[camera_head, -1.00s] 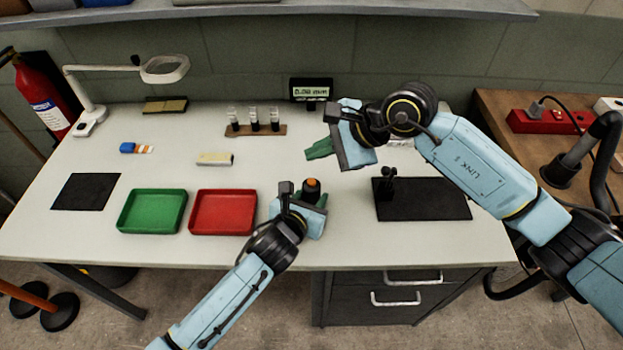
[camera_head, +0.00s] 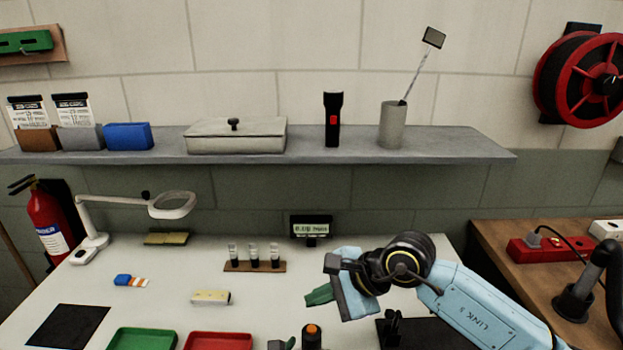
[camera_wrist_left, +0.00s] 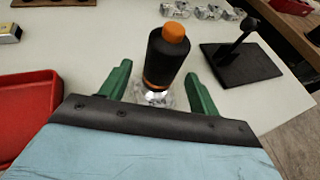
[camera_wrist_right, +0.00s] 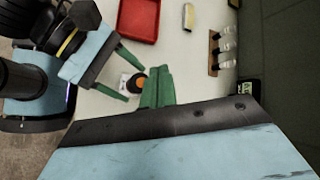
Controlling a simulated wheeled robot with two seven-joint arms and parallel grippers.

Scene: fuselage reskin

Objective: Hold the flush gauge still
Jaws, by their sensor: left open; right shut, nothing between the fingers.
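The flush gauge is a black cylinder (camera_wrist_left: 165,58) with an orange cap and a clear base. It stands upright on the workbench between the green fingers of my left gripper (camera_wrist_left: 157,72), which is open around it. The gauge also shows at the bottom edge of the head view (camera_head: 312,338), where most of my left gripper is cut off. My right gripper (camera_head: 308,298) is shut and empty, above the bench behind the gauge. In the right wrist view the gauge's orange top (camera_wrist_right: 137,83) shows just beyond my right fingers (camera_wrist_right: 157,72).
A small display (camera_head: 310,229) stands at the back; its digits are blurred. A red tray (camera_head: 218,341) and a green tray (camera_head: 142,340) lie left of the gauge. A black plate with a post (camera_head: 393,328) is to its right. A shelf (camera_head: 330,157) overhangs the back.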

